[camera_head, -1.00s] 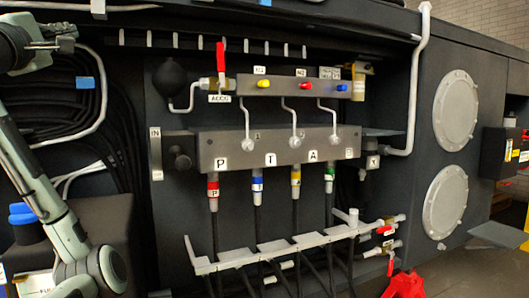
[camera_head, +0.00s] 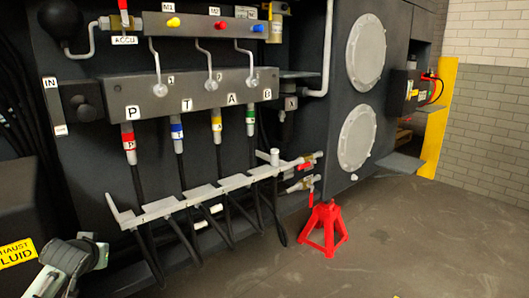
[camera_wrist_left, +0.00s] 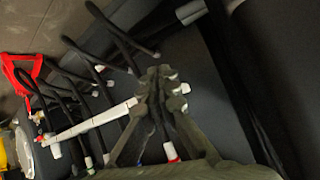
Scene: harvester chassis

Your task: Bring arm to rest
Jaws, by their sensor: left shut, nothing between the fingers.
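My right arm and gripper are not in view.
The grey hydraulic block (camera_head: 190,93) with P, T, A, B labels and hoses stands above the white rail (camera_head: 175,205). A red jack stand (camera_head: 323,230) is on the floor. Open floor (camera_head: 420,240) lies to the right.

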